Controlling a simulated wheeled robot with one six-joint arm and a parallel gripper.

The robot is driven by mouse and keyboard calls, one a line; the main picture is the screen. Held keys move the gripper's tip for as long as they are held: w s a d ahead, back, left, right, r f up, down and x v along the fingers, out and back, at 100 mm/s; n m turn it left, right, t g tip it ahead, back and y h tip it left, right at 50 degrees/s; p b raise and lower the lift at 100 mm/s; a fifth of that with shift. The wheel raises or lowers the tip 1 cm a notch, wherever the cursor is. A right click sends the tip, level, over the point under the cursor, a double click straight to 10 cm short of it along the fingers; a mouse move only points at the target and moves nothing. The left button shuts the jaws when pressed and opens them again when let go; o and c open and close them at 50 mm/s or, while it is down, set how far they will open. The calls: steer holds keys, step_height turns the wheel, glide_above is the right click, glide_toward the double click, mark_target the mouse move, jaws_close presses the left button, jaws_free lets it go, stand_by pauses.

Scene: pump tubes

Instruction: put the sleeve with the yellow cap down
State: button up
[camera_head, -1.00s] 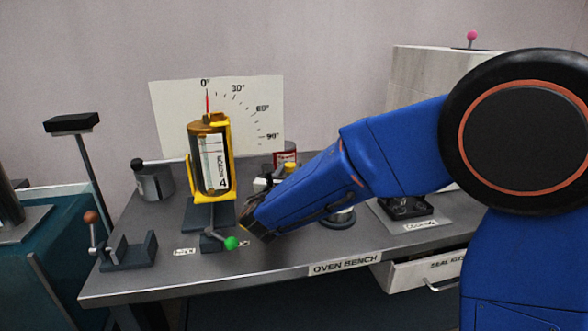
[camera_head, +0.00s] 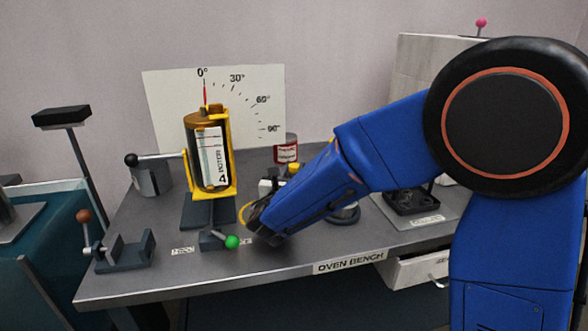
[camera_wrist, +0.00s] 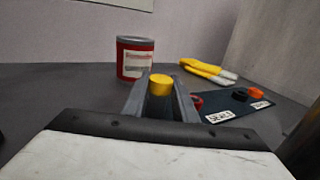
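In the wrist view the yellow cap (camera_wrist: 160,84) of the sleeve shows between the two grey fingers of my gripper (camera_wrist: 160,96), which close in on it from both sides. The sleeve below the cap is hidden. In the head view the yellow cap (camera_head: 293,167) shows just above my blue forearm, with a bit of my gripper (camera_head: 270,186) left of it; the forearm hides the rest. Whether the sleeve's bottom touches the bench (camera_head: 290,262) cannot be told.
A red-labelled can (camera_wrist: 134,58) stands behind the cap. Yellow gloves (camera_wrist: 206,70) and a dark SEALS mat (camera_wrist: 232,106) lie to its right. A yellow-framed tilting holder with an amber cylinder (camera_head: 208,150) stands left of my gripper. A green-knobbed lever (camera_head: 232,242) is at the front.

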steer(key=o, duration=0.4)
steer(key=shift+r, duration=0.1)
steer(key=s, duration=0.4)
steer(key=s+a, duration=0.1)
steer(key=s, duration=0.3)
steer(key=s+a, duration=0.1)
steer(key=s, duration=0.3)
